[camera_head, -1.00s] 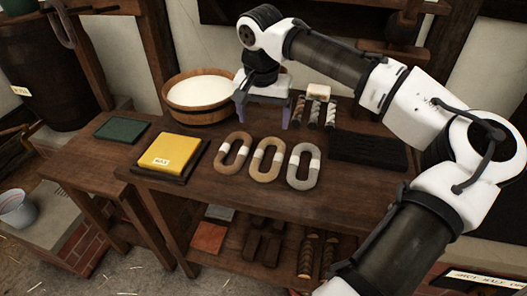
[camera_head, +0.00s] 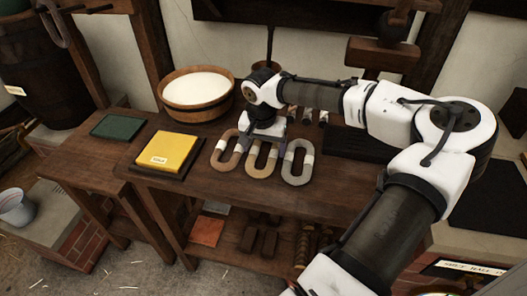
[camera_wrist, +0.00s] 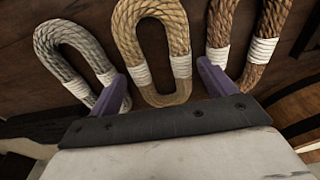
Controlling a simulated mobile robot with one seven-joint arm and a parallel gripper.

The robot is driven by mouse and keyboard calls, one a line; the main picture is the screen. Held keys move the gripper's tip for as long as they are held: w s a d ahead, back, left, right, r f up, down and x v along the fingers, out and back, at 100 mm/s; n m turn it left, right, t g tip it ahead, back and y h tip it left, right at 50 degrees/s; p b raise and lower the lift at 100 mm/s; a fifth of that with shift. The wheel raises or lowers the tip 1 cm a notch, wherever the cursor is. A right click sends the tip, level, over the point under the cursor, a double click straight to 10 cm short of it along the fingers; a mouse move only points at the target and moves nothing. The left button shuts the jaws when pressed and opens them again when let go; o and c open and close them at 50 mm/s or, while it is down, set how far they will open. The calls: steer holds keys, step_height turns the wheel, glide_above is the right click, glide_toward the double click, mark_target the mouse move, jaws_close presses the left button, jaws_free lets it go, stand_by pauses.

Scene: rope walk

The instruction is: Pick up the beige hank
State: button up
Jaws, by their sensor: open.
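The beige hank (camera_head: 259,174) is the middle one of three rope loops lying in a row on the dark wooden bench. In the wrist view the beige hank (camera_wrist: 177,32) is a tan twisted loop with white bindings on both sides. My gripper (camera_head: 263,143) is open above the far part of it and hides that part in the head view. In the wrist view my gripper (camera_wrist: 164,77) has one purple finger on each side of the beige hank, with nothing held. I cannot tell how far the fingertips are above the bench.
A brown hank (camera_head: 221,162) lies close on the left and a grey hank (camera_head: 291,174) close on the right. A yellow block (camera_head: 168,150), a green slab (camera_head: 119,126) and a wooden tub (camera_head: 190,108) of white stuff stand further left. Short rope pieces lie behind my gripper.

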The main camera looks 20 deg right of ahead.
steer(key=shift+f, duration=0.45)
steer(key=c, duration=0.7)
steer(key=shift+c, duration=0.3)
steer(key=shift+r, duration=0.1)
